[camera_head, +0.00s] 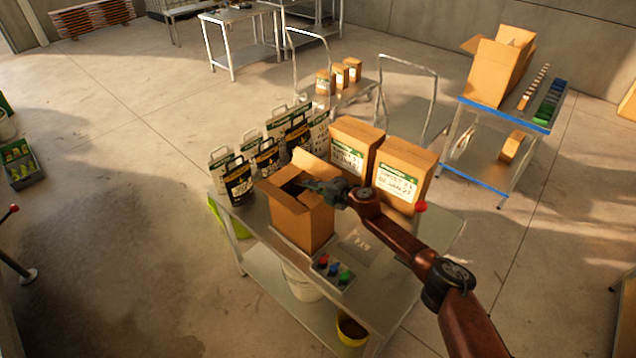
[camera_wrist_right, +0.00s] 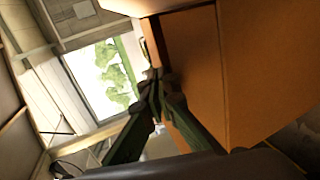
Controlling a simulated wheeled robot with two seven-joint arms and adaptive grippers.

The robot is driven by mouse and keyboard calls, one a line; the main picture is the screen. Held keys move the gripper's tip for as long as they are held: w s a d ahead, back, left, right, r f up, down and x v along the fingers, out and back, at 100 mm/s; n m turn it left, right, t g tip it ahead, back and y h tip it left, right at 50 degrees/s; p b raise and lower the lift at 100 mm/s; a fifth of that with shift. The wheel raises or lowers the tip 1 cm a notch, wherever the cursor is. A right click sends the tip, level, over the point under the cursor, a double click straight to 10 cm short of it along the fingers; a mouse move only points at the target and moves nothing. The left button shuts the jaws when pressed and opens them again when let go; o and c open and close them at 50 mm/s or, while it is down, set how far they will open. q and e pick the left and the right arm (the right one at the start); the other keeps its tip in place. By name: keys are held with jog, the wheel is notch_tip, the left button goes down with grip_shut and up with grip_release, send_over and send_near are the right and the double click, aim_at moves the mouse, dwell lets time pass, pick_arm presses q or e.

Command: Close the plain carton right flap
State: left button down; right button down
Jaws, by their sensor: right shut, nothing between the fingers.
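The plain carton (camera_head: 302,228) stands upright on the metal table, and its top is at least partly open. One flap (camera_head: 318,168) stands up at the back of the opening, and another (camera_head: 280,198) shows at its left front. My right gripper (camera_head: 308,185) is shut and empty at the top of the carton, reaching in from the right over its right edge. The arm and gripper hide the right flap's state. In the right wrist view, the shut fingertips (camera_wrist_right: 154,82) are close beside a brown cardboard face (camera_wrist_right: 195,60); contact cannot be told. My left gripper is not in view.
Two closed, labelled cartons (camera_head: 403,165) stand behind my right gripper. Several black-and-white bags (camera_head: 239,183) stand left of the carton. A button box (camera_head: 333,271) sits at the front of the metal table (camera_head: 385,290). A blue-edged cart (camera_head: 490,150) stands at the back right.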

jog(key=shift+f, duration=0.1)
dwell(0.6)
dwell(0.5)
jog(key=shift+r+p, duration=0.95)
jog(key=shift+p, duration=0.05)
